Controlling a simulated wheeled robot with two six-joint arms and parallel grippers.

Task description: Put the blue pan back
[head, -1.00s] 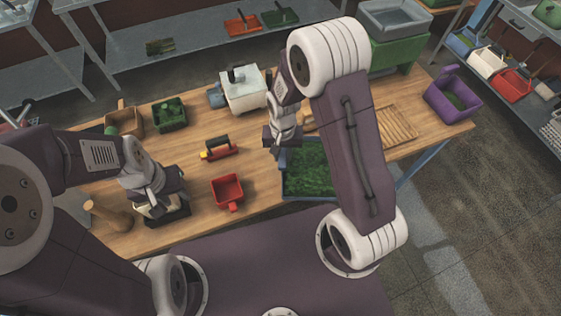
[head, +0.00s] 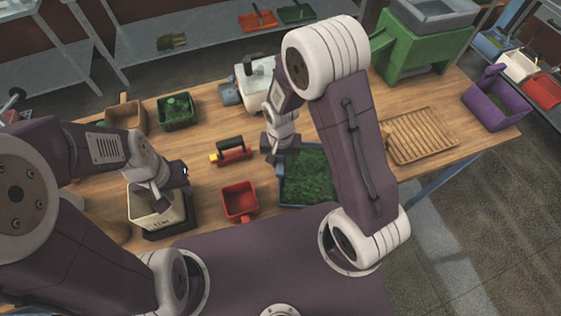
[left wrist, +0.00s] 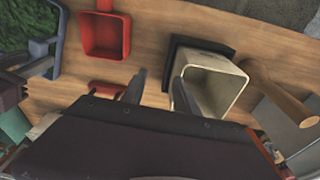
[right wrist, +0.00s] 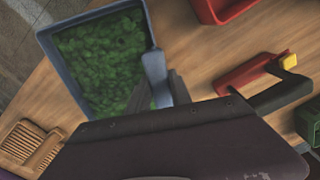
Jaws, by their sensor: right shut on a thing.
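The blue pan (head: 282,196), full of green leafy material, lies on the wooden table in front of me, partly behind my right arm. My right gripper (head: 281,152) is shut on its handle. In the right wrist view the blue-grey handle (right wrist: 155,72) sits between the fingers (right wrist: 160,92). My left gripper (head: 178,177) is empty and open above the table, beside the cream container (head: 150,208). In the left wrist view its fingers (left wrist: 158,88) are apart, the right one close to the container's rim; I cannot tell whether they touch.
A red pan (head: 239,201) and a red tool with a dark handle (head: 231,151) lie between my grippers. The container stands on a dark base. A wooden rack (head: 418,136), green machine (head: 420,50) and purple pan (head: 495,100) are right. A white device (head: 256,82) stands behind.

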